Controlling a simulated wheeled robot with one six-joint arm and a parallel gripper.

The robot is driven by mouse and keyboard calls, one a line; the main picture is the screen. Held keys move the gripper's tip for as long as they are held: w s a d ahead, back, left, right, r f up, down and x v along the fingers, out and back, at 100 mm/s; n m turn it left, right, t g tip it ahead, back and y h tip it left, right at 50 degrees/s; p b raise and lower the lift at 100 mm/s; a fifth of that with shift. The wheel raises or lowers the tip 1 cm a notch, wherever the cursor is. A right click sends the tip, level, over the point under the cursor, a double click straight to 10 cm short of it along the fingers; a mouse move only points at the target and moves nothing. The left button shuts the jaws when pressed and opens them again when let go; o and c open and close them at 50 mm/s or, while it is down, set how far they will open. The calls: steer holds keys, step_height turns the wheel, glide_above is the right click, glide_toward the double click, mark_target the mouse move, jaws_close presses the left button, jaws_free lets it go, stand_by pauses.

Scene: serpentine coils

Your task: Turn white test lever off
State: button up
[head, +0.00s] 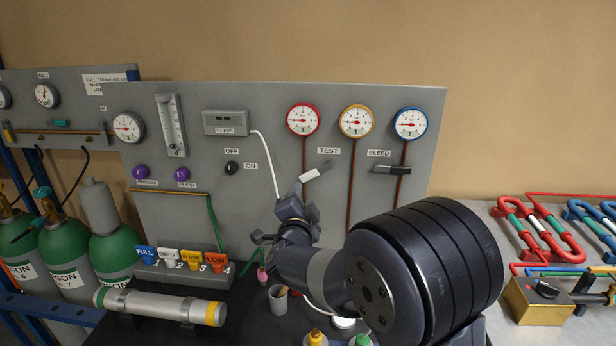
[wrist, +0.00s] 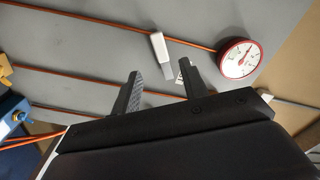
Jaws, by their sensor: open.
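The white test lever (head: 316,172) sits on the grey panel under the TEST label, on the pipe below the red-rimmed gauge (head: 303,119). It is tilted, its right end higher, in the head view. The lever also shows in the wrist view (wrist: 158,45), just ahead of the space between my fingers. My gripper (head: 299,209) is just below the lever in the head view, partly hidden by my own arm. In the wrist view my gripper (wrist: 160,75) has its two fingers apart with nothing seen held between them. I cannot tell whether a finger touches the lever.
A black bleed lever (head: 391,169) is right of the white lever. A white cable (head: 267,160) hangs on the left from a grey display box (head: 226,122).

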mark_target(308, 178)
steer(key=w+p, duration=0.3)
steer(key=w, duration=0.6)
steer(key=shift+w+d, duration=0.2)
steer(key=shift+c, duration=0.3)
jaws_close()
